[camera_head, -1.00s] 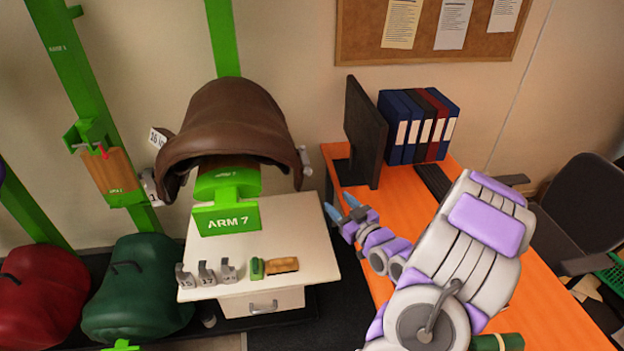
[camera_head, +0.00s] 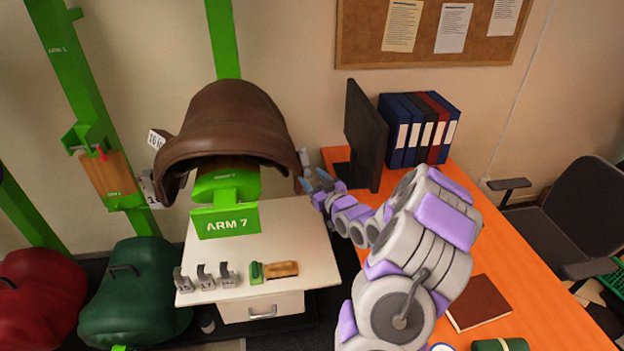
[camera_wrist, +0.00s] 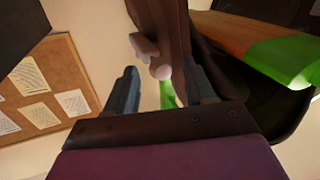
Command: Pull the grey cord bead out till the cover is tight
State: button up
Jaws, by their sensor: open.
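A brown saddle-shaped cover (camera_head: 228,118) sits over the green ARM 7 stand (camera_head: 226,221). A small grey fitting (camera_head: 304,157) is at its right lower edge. In the wrist view, a pale grey rounded piece, apparently the cord bead (camera_wrist: 160,68), shows beside a grey block (camera_wrist: 144,46) at the brown cover's edge (camera_wrist: 165,25). My gripper (camera_head: 314,181) is open just below and right of the fitting. In the wrist view its fingers (camera_wrist: 160,78) stand either side of the bead in the picture; I cannot tell the depth gap. No cord is clearly visible.
A white cabinet (camera_head: 300,230) under the stand holds grey hooks (camera_head: 205,276), a green piece (camera_head: 256,272) and a wooden block (camera_head: 282,269). A monitor (camera_head: 362,135) and binders (camera_head: 420,128) stand on the orange desk (camera_head: 530,290) near my arm. Red and green saddles lie at lower left.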

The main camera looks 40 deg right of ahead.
jog(key=shift+w, duration=0.5)
jog(key=shift+c, duration=0.4)
grip_shut()
